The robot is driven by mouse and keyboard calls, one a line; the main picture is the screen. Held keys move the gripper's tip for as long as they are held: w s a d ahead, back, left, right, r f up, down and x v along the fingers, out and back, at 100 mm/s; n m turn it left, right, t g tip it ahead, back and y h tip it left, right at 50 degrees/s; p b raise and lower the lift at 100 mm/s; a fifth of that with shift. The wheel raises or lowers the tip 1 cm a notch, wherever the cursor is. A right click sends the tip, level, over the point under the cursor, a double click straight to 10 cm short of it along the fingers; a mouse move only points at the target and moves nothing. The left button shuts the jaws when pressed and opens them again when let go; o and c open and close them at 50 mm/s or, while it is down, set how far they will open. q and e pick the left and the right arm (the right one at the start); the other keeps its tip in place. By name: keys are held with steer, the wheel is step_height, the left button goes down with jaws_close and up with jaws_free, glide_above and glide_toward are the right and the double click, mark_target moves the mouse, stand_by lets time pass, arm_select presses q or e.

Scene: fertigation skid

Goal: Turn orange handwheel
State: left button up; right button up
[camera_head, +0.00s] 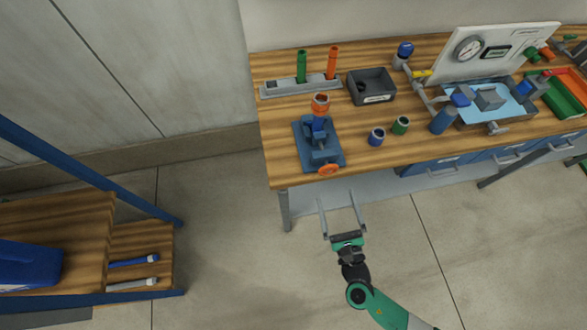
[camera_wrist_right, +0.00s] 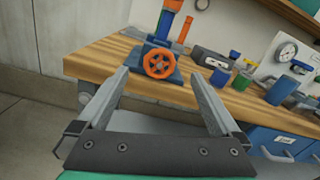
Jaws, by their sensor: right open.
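The orange handwheel (camera_head: 329,170) is on the front of a blue vise-like fixture (camera_head: 309,150) at the near left corner of the workbench. In the right wrist view the handwheel (camera_wrist_right: 160,64) faces me, spoked and round, ahead of and between my fingers. My right gripper (camera_head: 341,198) is open and empty, in front of the bench edge and apart from the handwheel. Its two fingers also show wide apart in the right wrist view (camera_wrist_right: 160,85). An orange-topped piece (camera_head: 320,103) stands upright on the fixture. My left gripper is not in view.
The wooden workbench (camera_head: 280,178) also holds a blue cap (camera_head: 376,137), a green cap (camera_head: 400,125), a dark grey bin (camera_head: 371,86) and a rack (camera_head: 285,88) with green and orange handles. A shelf (camera_head: 60,215) stands at left. The floor before the bench is clear.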

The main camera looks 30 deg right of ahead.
mark_target(329, 171)
steer(key=x, duration=0.3)
steer(key=f+b+x, duration=0.1)
steer(key=x, duration=0.3)
steer(key=b+x, duration=0.1)
steer(key=x, duration=0.2)
steer(key=shift+w+d+f, duration=0.15)
steer(key=shift+d+f, duration=0.05)
steer(key=shift+d, duration=0.1)
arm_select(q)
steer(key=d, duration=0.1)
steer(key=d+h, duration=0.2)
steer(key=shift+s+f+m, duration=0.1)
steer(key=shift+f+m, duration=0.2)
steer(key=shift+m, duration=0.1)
arm_select(e)
steer(key=c, duration=1.3)
